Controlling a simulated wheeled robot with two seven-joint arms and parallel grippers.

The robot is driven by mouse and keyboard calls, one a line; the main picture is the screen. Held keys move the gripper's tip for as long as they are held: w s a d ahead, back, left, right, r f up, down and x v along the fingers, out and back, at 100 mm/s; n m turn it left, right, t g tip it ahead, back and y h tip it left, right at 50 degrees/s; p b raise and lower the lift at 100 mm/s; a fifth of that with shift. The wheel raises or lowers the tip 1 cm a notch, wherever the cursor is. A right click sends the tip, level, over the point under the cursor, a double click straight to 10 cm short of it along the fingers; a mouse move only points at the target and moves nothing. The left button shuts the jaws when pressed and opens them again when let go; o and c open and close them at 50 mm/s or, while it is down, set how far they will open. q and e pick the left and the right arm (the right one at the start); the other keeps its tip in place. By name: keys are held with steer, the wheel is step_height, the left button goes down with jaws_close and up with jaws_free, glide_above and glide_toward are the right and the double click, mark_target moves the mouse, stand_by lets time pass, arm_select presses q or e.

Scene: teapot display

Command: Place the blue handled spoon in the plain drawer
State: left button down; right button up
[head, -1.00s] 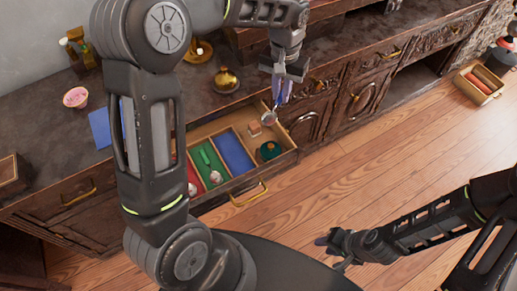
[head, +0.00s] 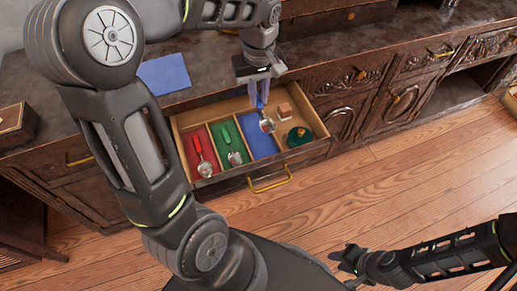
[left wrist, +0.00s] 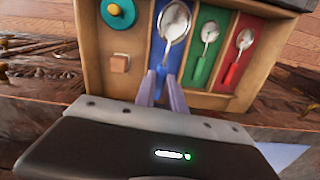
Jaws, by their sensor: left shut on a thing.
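My left gripper (head: 260,106) is shut on the blue handled spoon (head: 267,125), bowl outward, over the open drawer (head: 235,178). In the left wrist view the spoon (left wrist: 174,20) appears over the blue-lined compartment (left wrist: 160,50), between my left fingers (left wrist: 162,82). Whether it touches the lining is unclear. The plain wooden compartment (head: 290,105) lies beside the blue one, on its right in the head view. It holds a small wooden block (head: 285,111) and a teal round thing (head: 299,136). My right gripper (head: 345,261) is low, away from the drawer; its jaw opening is unclear.
A red-handled spoon (head: 204,168) lies in the red compartment and another spoon (head: 235,158) in the green one. A blue cloth (head: 163,73) lies on the counter. A brass handle (head: 269,180) sticks out from the drawer front. The floor ahead is clear.

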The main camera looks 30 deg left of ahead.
arm_select(q)
steer(key=shift+s+a+f+n, duration=0.3)
steer(key=shift+s+a+n, duration=0.1)
steer(key=shift+s, duration=0.1)
arm_select(e)
steer(key=shift+f, duration=0.4)
arm_select(q)
steer(key=b, duration=0.1)
glide_above(254, 130)
steer(key=shift+f, duration=2.55)
arm_select(e)
steer(key=shift+f, duration=0.65)
arm_select(q)
steer(key=shift+f+b, duration=0.85)
steer(key=shift+f, duration=1.65)
arm_select(e)
steer(key=shift+f, duration=0.75)
